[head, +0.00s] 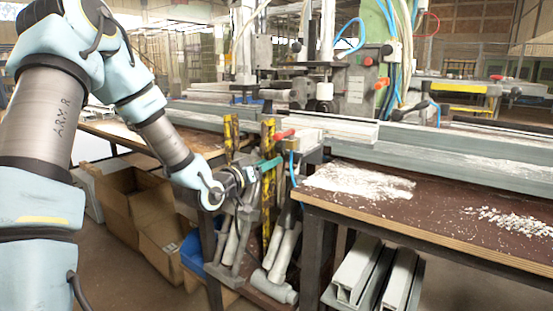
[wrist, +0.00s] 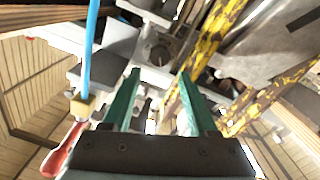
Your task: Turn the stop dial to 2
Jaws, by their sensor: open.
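My gripper (head: 270,164) is at the left end of the brown bench, near the red-handled lever and the worn yellow bars. In the wrist view, my gripper (wrist: 159,73) shows two green fingers spread apart with nothing held between them. A dark round part (wrist: 160,54) on a grey metal block lies beyond the fingertips; I cannot tell whether it is the stop dial. No dial numbers or pointer are readable in either view.
A red handle (head: 284,134) also shows in the wrist view (wrist: 62,150), beside a blue hose (wrist: 90,45). Worn yellow bars (head: 268,185) stand close to the gripper. The brown bench (head: 440,205) carries pale shavings. Cardboard boxes (head: 150,205) stand on the floor.

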